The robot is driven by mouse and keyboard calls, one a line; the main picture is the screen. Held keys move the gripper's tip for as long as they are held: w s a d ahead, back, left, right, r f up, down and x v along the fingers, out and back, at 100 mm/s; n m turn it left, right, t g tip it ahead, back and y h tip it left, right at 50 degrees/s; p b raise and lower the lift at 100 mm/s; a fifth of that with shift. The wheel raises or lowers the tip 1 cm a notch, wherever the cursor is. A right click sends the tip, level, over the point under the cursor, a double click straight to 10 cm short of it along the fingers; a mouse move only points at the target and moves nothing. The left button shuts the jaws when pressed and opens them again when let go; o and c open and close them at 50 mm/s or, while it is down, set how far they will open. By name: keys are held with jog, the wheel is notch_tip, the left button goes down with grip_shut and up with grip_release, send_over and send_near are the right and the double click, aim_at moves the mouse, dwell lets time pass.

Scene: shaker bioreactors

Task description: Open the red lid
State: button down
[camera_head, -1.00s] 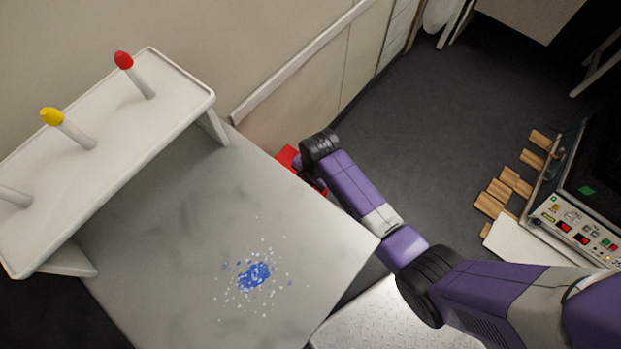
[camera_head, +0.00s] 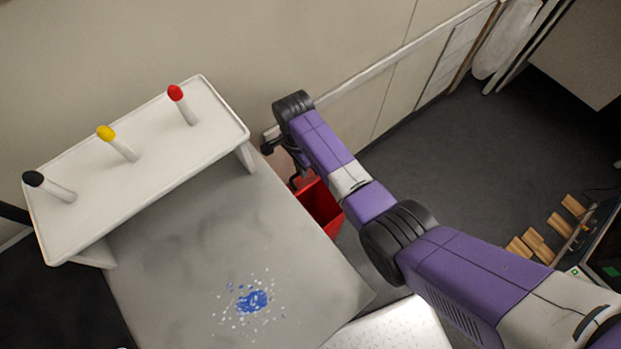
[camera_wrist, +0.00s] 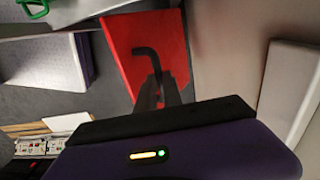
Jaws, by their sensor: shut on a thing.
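The red lid (camera_wrist: 172,40) shows in the wrist view as a flat red panel with a bent black handle (camera_wrist: 146,52) in front of it. My gripper (camera_wrist: 160,85) is shut on the handle, its dark fingers close together. In the head view, my gripper (camera_head: 287,150) is beyond the table's far right edge, partly hidden by my wrist. Below it a red container (camera_head: 320,205) shows, with what looks like its open inside. The lid itself is hard to make out in the head view.
The grey table (camera_head: 200,240) carries a blue and white spill (camera_head: 252,301) and a white rack (camera_head: 150,185) with red, yellow and black-tipped markers. A wall (camera_head: 350,40) runs close behind my gripper. Wooden blocks (camera_head: 535,243) lie on the floor at right.

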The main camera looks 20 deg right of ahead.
jog(key=shift+w+a+b, duration=0.25)
jog(key=shift+w+b, duration=0.1)
jog(key=shift+w, duration=0.35)
jog(key=shift+w+a+b, duration=0.25)
jog(key=shift+w+b, duration=0.1)
jog(key=shift+w, duration=0.3)
jog(key=c, duration=1.7)
grip_release()
jog(key=shift+o, duration=1.1)
jog(key=shift+w+r, duration=0.1)
jog(key=shift+w, duration=0.05)
notch_tip(320, 180, up, 8)
jog(key=p, duration=0.1)
jog(key=shift+w, duration=0.25)
jog(key=shift+a, duration=0.1)
